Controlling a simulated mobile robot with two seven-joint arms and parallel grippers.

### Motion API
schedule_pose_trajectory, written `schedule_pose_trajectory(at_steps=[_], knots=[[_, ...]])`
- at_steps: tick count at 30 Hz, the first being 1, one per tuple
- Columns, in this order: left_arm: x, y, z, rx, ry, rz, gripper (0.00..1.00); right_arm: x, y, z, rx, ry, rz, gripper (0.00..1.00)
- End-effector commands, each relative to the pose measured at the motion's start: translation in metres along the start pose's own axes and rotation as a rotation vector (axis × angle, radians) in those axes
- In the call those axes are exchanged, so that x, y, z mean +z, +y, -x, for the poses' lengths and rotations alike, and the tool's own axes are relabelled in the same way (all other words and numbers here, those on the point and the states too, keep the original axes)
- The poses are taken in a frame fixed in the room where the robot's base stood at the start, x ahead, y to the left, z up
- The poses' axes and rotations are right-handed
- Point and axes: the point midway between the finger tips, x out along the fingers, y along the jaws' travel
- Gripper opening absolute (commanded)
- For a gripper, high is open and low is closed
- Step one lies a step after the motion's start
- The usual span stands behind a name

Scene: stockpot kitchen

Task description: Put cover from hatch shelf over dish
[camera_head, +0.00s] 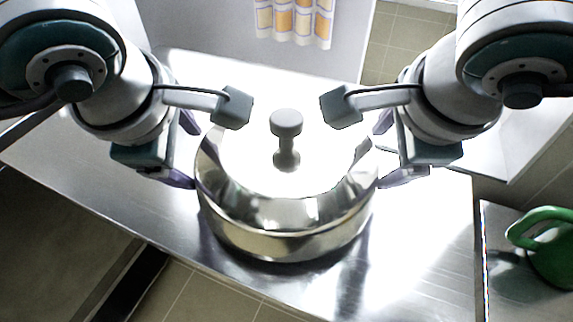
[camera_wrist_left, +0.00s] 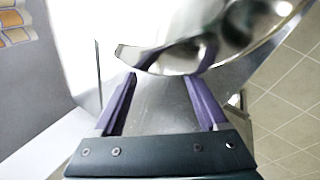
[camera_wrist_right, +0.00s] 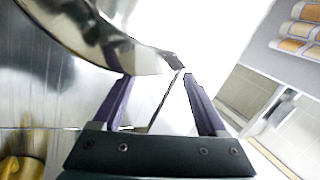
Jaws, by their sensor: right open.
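The shiny metal cover (camera_head: 263,210), with a grey knob (camera_head: 287,124) on top, sits in the middle of the head view over the steel worktop. A wide metal band (camera_head: 285,245) shows below it; I cannot tell whether this is the dish or the cover's own wall. My left gripper (camera_head: 186,150) is at the cover's left side, fingers apart. The curved metal edge lies just beyond its fingertips in the left wrist view (camera_wrist_left: 163,78). My right gripper (camera_head: 385,150) is open at the right side, with metal edge close to its fingertips in the right wrist view (camera_wrist_right: 155,78).
The steel worktop (camera_head: 425,235) is bare at the right front. A green jug (camera_head: 552,250) stands on a separate surface at the far right. A patterned cloth (camera_head: 293,20) hangs at the back. Tiled floor (camera_head: 205,300) shows in front.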

Motion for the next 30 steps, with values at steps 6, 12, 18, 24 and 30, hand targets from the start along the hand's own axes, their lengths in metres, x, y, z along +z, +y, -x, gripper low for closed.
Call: schedule_pose_trajectory(at_steps=[6, 12, 18, 24, 30], knots=[[0.012, 0.001, 0.003, 0.004, -0.036, 0.000, 0.75, 0.013, 0.000, 0.004, -0.002, -0.037, 0.002, 0.75], [0.008, 0.000, 0.003, 0.003, -0.035, 0.000, 0.75, 0.008, 0.000, 0.003, -0.002, -0.036, 0.001, 0.75], [-0.006, 0.001, 0.003, 0.005, -0.030, -0.001, 0.88, -0.005, 0.000, 0.003, -0.003, -0.031, 0.002, 0.75], [-0.010, 0.001, 0.003, 0.005, -0.024, -0.002, 1.00, -0.010, 0.000, 0.002, -0.003, -0.025, 0.003, 0.75], [-0.011, 0.001, 0.002, 0.004, -0.020, -0.002, 1.00, -0.011, 0.000, 0.002, -0.003, -0.021, 0.003, 0.92]])
